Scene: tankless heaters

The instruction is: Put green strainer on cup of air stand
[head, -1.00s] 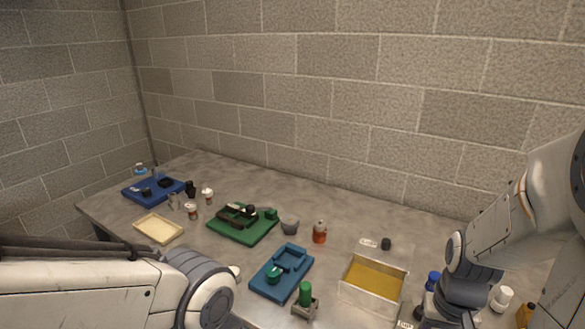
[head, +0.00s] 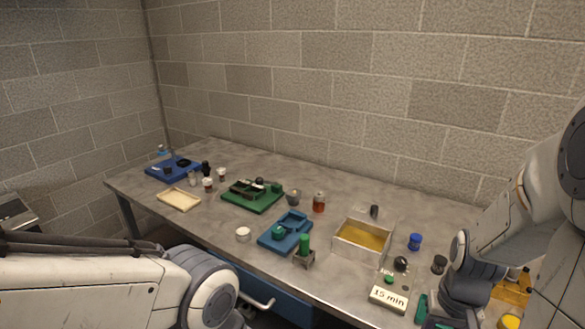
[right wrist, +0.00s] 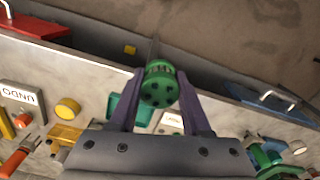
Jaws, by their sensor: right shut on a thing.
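The green strainer (right wrist: 158,88), round with dark holes in its face, is between the fingers of my right gripper (right wrist: 158,92) in the right wrist view. The gripper is shut on it, above the table edge. In the head view my right gripper's jaws cannot be made out. Candidate stands there are a blue stand with a green round part (head: 285,232), a green stand (head: 253,196) and a far-left blue stand (head: 173,170); I cannot tell which is the air stand or see its cup clearly. My left arm shows, but its gripper is out of frame.
A metal bin with a yellow floor (head: 363,238), a green cylinder in a holder (head: 304,246), a white round piece (head: 243,234) and a "15 min" sign (head: 389,298) stand along the front. Bare table (head: 300,175) lies along the back wall.

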